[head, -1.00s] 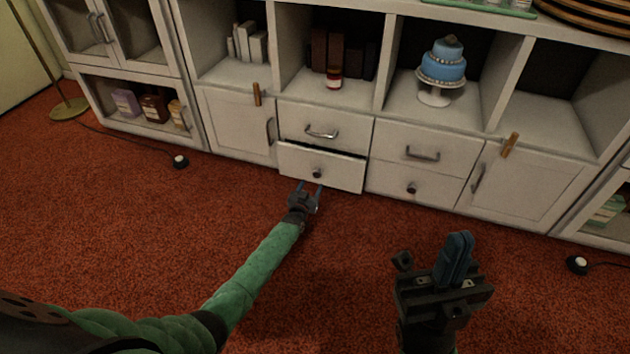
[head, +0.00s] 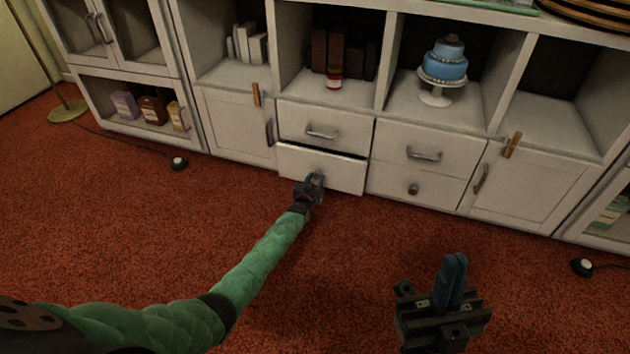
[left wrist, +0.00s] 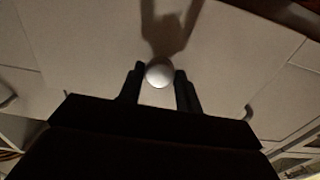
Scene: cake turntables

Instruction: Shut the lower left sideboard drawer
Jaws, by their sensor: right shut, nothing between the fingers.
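The lower left sideboard drawer (head: 340,172) is white and stands slightly open, with a dark gap along its top edge. My left gripper (head: 315,180) is at the drawer's front, at its knob. In the left wrist view, the round metal knob (left wrist: 160,73) lies between the two fingertips of my left gripper (left wrist: 160,85), one on each side. The fingers are apart; I cannot tell whether they touch the knob. The drawer front (left wrist: 90,40) fills most of that view. My right gripper (head: 453,270) is shut and empty above the carpet, away from the sideboard.
The closed upper left drawer (head: 323,128) is directly above. Closed drawers (head: 415,170) are to the right. A blue cake (head: 443,65) on a stand and a red-labelled jar (head: 334,78) sit on the shelves.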

